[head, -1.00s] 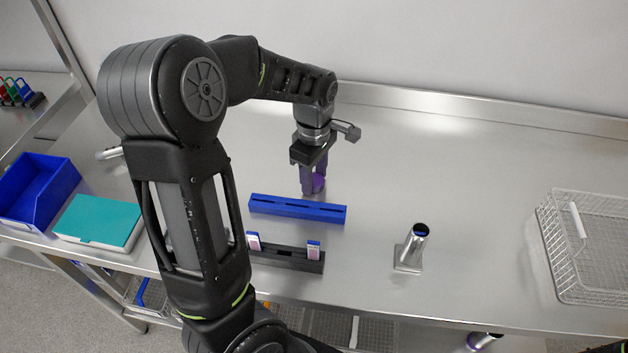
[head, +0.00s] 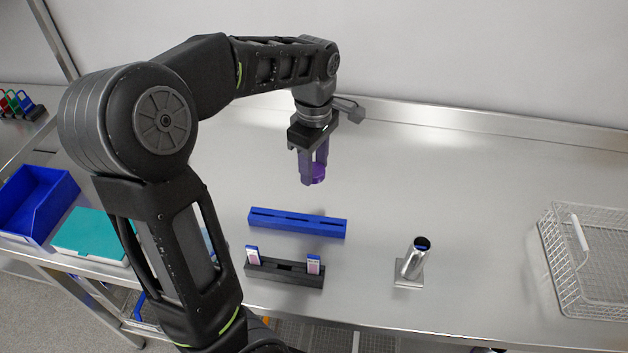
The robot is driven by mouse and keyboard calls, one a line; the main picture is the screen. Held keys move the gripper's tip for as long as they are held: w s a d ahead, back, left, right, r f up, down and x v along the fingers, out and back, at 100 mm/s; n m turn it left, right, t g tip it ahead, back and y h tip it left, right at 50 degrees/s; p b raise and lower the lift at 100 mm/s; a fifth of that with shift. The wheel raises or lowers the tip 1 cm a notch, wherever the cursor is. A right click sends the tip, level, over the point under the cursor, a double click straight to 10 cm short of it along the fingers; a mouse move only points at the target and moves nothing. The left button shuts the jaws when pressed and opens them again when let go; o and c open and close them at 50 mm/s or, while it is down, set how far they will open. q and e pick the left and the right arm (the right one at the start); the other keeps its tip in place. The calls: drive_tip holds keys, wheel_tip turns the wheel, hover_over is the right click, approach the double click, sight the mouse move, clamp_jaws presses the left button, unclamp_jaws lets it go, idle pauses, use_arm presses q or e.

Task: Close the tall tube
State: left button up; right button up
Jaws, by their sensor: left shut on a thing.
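The tall tube is a shiny metal cylinder (head: 413,260) with a dark blue open top. It leans a little on a small square metal base at the front right of the bench. My left gripper (head: 314,172) is shut on a purple cap (head: 315,175) and holds it above the bench, behind the blue slotted bar. The cap and the tube are well apart, with the tube to the right and nearer the front edge. My right gripper does not show.
A blue slotted bar (head: 297,223) and a black rack (head: 284,273) with two small slides stand left of the tube. A wire basket (head: 590,262) is at the right. A blue bin (head: 36,203) and a teal-lidded box (head: 88,236) are at the left. The bench's middle right is clear.

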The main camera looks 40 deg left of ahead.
use_arm(q)
drive_tip(key=shift+r, duration=1.1)
drive_tip(key=shift+s+d, duration=0.1)
